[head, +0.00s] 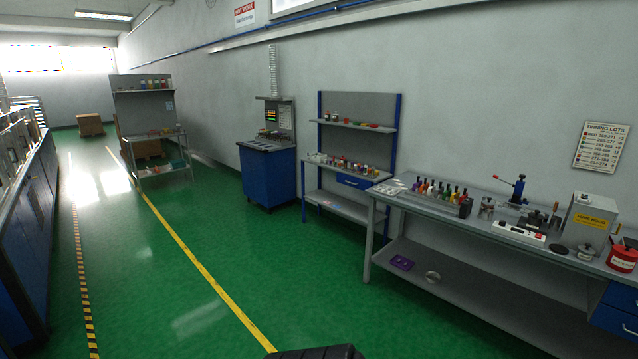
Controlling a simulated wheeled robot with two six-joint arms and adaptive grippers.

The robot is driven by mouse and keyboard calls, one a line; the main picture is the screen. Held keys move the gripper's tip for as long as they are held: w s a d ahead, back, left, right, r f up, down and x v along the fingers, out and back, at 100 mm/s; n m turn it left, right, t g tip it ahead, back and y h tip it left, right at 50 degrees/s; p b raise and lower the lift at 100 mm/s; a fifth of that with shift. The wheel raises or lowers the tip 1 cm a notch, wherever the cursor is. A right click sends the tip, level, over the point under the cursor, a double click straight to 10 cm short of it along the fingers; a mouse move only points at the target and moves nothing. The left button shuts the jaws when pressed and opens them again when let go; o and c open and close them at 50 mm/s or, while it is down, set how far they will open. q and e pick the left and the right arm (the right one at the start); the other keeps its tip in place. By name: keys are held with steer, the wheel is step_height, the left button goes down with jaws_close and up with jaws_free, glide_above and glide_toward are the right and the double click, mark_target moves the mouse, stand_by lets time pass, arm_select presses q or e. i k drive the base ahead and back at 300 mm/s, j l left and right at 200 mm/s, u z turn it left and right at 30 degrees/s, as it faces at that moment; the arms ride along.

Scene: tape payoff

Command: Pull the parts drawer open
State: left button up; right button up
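Other blue drawers (613,322) with pale handles are at the right edge, under the long grey workbench (455,222), and are partly cut off by the frame. No label shows which one is the parts drawer. Neither of my grippers is in view, and nothing touches the drawers.
The blue cabinet (270,178) stands left of the shelf bench. The long workbench, with bottles (438,190) and tools on it, fills the right side. Green floor (190,270) is clear in the middle, crossed by a yellow line. Dark cabinets (30,200) line the left.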

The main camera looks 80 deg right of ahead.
mark_target(353, 181)
steer(key=z, duration=3.05)
